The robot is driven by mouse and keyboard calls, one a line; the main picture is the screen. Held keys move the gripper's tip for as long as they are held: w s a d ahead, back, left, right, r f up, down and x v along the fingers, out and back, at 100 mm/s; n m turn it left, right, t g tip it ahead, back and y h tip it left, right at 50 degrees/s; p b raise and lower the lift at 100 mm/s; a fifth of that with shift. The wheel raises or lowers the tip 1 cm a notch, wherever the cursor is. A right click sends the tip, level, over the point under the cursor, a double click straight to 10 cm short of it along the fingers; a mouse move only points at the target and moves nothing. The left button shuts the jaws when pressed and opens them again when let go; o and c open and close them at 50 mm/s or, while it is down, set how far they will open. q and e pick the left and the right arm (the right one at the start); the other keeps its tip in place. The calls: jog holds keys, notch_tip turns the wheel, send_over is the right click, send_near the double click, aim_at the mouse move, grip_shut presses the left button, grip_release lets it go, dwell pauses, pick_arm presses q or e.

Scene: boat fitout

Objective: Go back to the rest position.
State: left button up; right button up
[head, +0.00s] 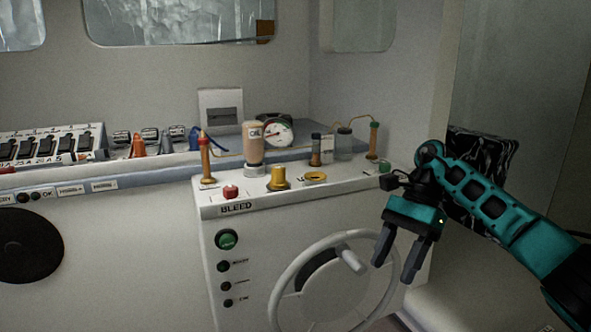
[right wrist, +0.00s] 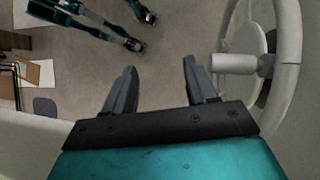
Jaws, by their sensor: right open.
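My right gripper (head: 397,262) is in the right part of the head view, in front of the white console and just right of the steering wheel (head: 290,279). Its two dark fingers point down and are apart, with nothing between them. In the right wrist view the gripper (right wrist: 160,82) shows its fingers spread over bare floor, and the wheel (right wrist: 289,60) with its knob is at the right edge. My left gripper is not in the head view. Part of a teal arm of mine shows at the top left of the right wrist view.
The white console (head: 208,212) bears an oil bottle (head: 254,143), a pressure gauge (head: 277,133), a yellow knob (head: 278,178), a red knob (head: 230,192) and small posts. A switch panel (head: 50,147) lies left. A dark patterned cushion (head: 487,148) is behind my right arm. Floor (right wrist: 185,40) lies below.

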jog(key=s+f+y, duration=0.7)
jog(key=s, duration=0.3)
jog(key=w+d+r+m+t+y, duration=0.1)
jog(key=w+r+m+t+y, duration=0.7)
jog(key=w+r+m+t, duration=1)
jog(key=w+d+m+t+h, duration=0.3)
jog(key=d+m+t+h, duration=0.7)
jog(key=m, duration=1.1)
jog(key=w+d+f+m+g+h, duration=0.2)
jog(key=d+f+m+h, duration=0.15)
jog(key=m+h, duration=0.4)
jog(key=w+d+f+m+g+h, duration=0.25)
jog(key=f+m+h, duration=0.2)
jog(key=m, duration=0.55)
jog(key=s+a+f+g+y, duration=0.15)
jog(key=s+a+f, duration=0.25)
jog(key=s+f, duration=0.45)
jog(key=s+a+f+g+y, duration=0.15)
jog(key=s+a+f, duration=0.3)
jog(key=f, duration=0.75)
jog(key=s+a+f+g, duration=0.2)
jog(key=s+a+f, duration=0.2)
jog(key=s, duration=0.8)
jog(key=s+a+f+m+g+y, duration=0.1)
jog(key=s+a+f+g, duration=0.2)
jog(key=s+f, duration=0.4)
jog(key=s+a, duration=0.1)
jog(key=s, duration=0.5)
jog(key=shift+s+a, duration=0.15)
jog(key=shift+s, duration=0.05)
